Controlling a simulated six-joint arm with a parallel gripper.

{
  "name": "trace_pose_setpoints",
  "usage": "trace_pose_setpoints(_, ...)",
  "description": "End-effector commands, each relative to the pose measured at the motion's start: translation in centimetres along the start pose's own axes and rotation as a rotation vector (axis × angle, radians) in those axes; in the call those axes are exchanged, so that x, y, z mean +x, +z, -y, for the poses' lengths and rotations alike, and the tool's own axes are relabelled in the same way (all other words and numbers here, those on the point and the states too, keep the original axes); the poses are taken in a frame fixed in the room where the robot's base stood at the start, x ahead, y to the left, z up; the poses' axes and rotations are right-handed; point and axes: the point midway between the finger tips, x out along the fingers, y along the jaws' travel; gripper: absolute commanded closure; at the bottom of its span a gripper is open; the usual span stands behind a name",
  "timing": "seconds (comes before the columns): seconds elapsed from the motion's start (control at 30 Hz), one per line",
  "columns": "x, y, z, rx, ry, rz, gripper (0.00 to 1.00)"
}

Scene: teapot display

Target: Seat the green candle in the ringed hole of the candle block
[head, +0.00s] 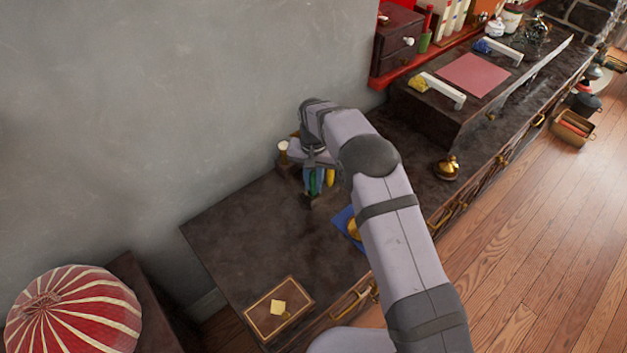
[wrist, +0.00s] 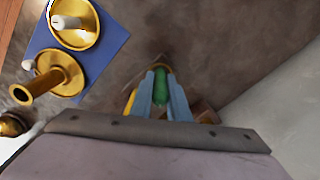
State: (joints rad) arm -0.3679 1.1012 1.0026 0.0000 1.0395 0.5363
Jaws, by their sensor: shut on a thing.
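My gripper (head: 314,188) points down over the dark table, its two light-blue fingers shut on the green candle (head: 318,181). In the wrist view, the green candle (wrist: 161,86) shows between the fingertips (wrist: 160,88). A brown wooden piece (wrist: 205,113), possibly the candle block, is mostly hidden behind the gripper.
A white-topped item (head: 283,149) stands by the wall, left of my gripper. A blue cloth (wrist: 92,72) bears brass candle holders (wrist: 60,75). A wooden box (head: 279,309) lies at the table's front left. A raised dark chest (head: 440,115) stands right.

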Motion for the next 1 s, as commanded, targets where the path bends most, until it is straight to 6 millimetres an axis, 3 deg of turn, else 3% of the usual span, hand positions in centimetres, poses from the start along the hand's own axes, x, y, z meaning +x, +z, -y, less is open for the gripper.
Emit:
trace_pose_setpoints(0.4, 0.5, -0.1, 0.0, 0.000, -0.001, -0.002, 1.00)
trace_pose_setpoints(0.43, 0.4, -0.1, 0.0, 0.000, -0.001, -0.002, 0.77)
trace_pose_setpoints(0.5, 0.4, -0.1, 0.0, 0.000, -0.001, -0.002, 0.66)
trace_pose_setpoints(0.8, 0.2, -0.1, 0.0, 0.000, -0.001, -0.002, 0.66)
trace_pose_setpoints(1.0, -0.9, -0.1, 0.1, 0.000, -0.002, -0.004, 0.66)
